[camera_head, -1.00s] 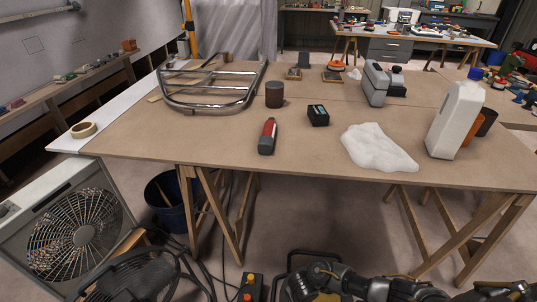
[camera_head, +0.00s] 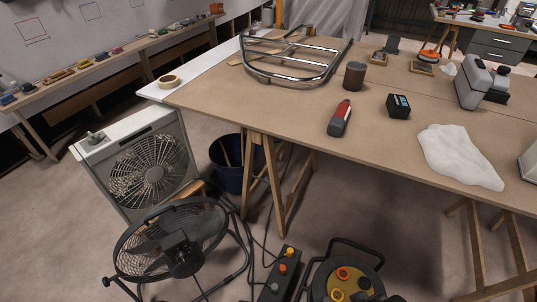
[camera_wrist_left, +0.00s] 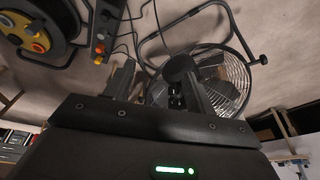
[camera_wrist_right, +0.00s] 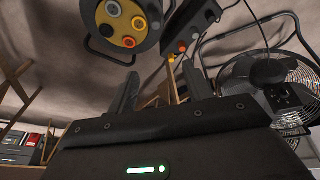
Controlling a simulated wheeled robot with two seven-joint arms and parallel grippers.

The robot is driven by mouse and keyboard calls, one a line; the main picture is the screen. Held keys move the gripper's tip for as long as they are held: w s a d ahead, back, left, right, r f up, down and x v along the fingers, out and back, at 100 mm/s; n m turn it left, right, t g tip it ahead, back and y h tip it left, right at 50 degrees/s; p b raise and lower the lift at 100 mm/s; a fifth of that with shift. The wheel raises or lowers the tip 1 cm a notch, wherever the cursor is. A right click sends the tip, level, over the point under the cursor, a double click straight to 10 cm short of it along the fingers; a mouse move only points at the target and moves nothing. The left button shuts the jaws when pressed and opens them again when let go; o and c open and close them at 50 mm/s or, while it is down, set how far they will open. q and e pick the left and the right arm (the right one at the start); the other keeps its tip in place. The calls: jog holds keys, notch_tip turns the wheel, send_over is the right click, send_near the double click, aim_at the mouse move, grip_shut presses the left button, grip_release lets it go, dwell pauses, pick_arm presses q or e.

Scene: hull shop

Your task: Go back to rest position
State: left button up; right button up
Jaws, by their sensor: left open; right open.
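My left gripper (camera_wrist_left: 158,88) shows in the left wrist view with its two dark fingers apart and nothing between them. My right gripper (camera_wrist_right: 162,88) shows in the right wrist view, also with fingers apart and empty. Beyond both grippers are the floor, a cable reel and a black fan; neither gripper appears to touch anything. Neither gripper shows in the head view. The workbench (camera_head: 235,98) carries a metal tube frame (camera_head: 290,78), a dark cylinder (camera_head: 354,75), a red and grey tool (camera_head: 339,118), a small black box (camera_head: 398,106) and a white cloth (camera_head: 455,155).
A black round fan (camera_head: 172,240), a white box fan (camera_head: 150,165), a dark blue bucket (camera_head: 228,165), a switch box (camera_head: 280,275) and the cable reel (camera_head: 345,280) stand on the floor before the bench. Cables lie between them. Open floor (camera_head: 50,220) is at the left.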

notch_tip(320, 180, up, 2)
jog(key=s+d+m, duration=0.2)
jog(key=s, duration=0.1)
pick_arm(q)
notch_tip(320, 180, down, 17)
jog(key=s+g+p, duration=0.1)
jog(key=s+p, duration=0.1)
jog(key=p, duration=0.3)
pick_arm(e)
notch_tip(320, 180, down, 19)
jog(key=d+g, duration=0.1)
jog(key=g, duration=0.1)
pick_arm(q)
jog(key=s+a+f+g+p, duration=0.1)
jog(key=s+a+f+p, duration=0.3)
jog(key=s+f, duration=0.8)
jog(key=s, duration=0.4)
jog(key=shift+a+m, duration=0.2)
jog(key=shift+m, duration=0.1)
pick_arm(e)
jog(key=s+d+f, duration=0.2)
jog(key=s+f, duration=0.4)
jog(key=s, duration=0.2)
jog(key=s+d+f, duration=0.2)
jog(key=s+f, duration=0.4)
jog(key=s, duration=0.3)
jog(key=shift+f+n+g+h, duration=0.3)
jog(key=shift+h, duration=0.1)
